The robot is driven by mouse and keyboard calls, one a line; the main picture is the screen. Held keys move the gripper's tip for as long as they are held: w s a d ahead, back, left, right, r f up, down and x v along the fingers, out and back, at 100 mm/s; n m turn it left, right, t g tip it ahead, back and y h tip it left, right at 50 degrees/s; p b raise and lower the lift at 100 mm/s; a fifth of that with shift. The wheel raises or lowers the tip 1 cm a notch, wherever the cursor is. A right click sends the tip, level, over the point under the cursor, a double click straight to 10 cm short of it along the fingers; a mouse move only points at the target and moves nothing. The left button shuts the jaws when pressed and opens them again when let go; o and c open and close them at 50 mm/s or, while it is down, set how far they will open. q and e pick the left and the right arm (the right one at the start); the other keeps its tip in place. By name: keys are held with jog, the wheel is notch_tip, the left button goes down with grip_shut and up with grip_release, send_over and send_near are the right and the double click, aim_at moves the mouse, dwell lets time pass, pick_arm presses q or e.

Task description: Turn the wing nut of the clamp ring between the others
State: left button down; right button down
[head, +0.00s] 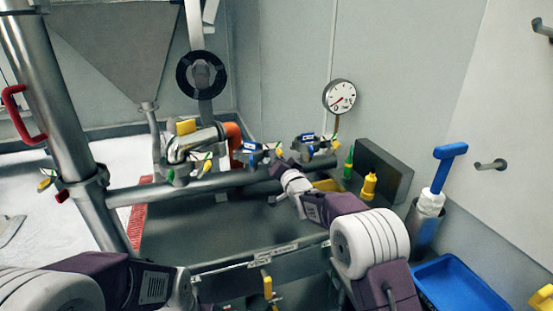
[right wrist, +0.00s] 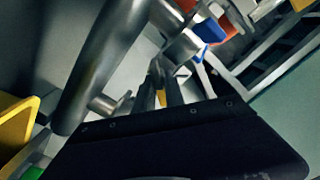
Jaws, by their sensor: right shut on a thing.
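The clamp ring between the others (head: 253,155) sits on the horizontal steel pipe (head: 230,180), with a blue-and-white tag on it. My right gripper (head: 277,163) reaches it from the right and is shut at its side. In the right wrist view the fingers (right wrist: 168,90) close at the metal fitting, with a small yellow part between them. The wing nut itself is mostly hidden by the fingers. Another clamp ring (head: 308,146) stands to the right, and one (head: 180,170) to the left. My left arm enters at the lower left; its fingertips are out of view.
A pressure gauge (head: 339,96) stands behind on the wall. A blue tray (head: 458,286) lies at lower right. A thick post (head: 60,120) stands left.

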jog(key=shift+m, duration=0.5)
jog(key=c, duration=1.5)
grip_release()
jog(key=shift+c, duration=0.2)
jog(key=b+v, duration=0.1)
jog(key=v, duration=0.8)
